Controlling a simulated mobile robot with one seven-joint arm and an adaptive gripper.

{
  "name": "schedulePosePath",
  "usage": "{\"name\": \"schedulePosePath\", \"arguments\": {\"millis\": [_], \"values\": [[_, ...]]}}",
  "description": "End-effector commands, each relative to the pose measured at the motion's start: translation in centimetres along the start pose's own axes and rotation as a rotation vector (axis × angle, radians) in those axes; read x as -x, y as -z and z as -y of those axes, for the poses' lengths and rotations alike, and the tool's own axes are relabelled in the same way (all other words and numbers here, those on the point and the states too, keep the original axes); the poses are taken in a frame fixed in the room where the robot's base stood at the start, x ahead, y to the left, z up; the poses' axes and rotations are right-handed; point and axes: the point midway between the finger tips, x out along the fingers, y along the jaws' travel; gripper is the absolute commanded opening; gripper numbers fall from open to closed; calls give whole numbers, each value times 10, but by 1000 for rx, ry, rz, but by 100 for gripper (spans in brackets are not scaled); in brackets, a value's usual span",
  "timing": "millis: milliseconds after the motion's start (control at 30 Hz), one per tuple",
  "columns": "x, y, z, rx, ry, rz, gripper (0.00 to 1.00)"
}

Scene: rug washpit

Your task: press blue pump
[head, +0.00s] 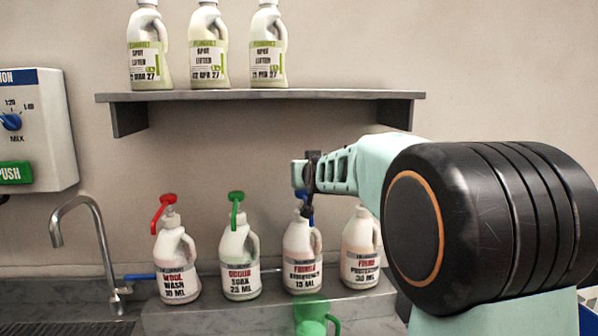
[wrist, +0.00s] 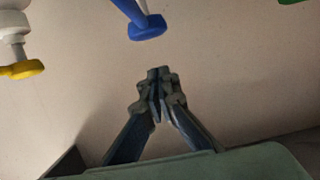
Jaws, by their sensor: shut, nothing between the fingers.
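The blue pump (head: 303,196) tops a white bottle labelled for fringe (head: 302,256), third from the left in the head view. My gripper (head: 308,186) covers part of the pump there. In the wrist view the blue pump head (wrist: 147,28) is at the top middle, just beyond my gripper's fingertips (wrist: 158,74), with a visible gap in the picture. My gripper is shut and empty. Whether it touches the pump is hard to tell in the head view.
Bottles with a green pump (head: 236,197) and a red pump (head: 164,205) stand to the left. A right-hand bottle (head: 361,250) stands close by; a yellow pump (wrist: 22,69) shows in the wrist view. A shelf (head: 260,96) hangs above. A green jug (head: 316,318) is in front.

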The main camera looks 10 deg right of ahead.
Motion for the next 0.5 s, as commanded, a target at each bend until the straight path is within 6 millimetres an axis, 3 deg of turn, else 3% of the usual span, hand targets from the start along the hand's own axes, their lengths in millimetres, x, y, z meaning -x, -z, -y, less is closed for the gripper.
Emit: {"name": "schedulePosePath", "arguments": {"millis": [33, 133, 500], "values": [[-3, -16, 0, 0, 0, 3, 0], [-5, -26, 1, 0, 1, 2, 0], [-7, -33, 1, 1, 1, 1, 0]]}}
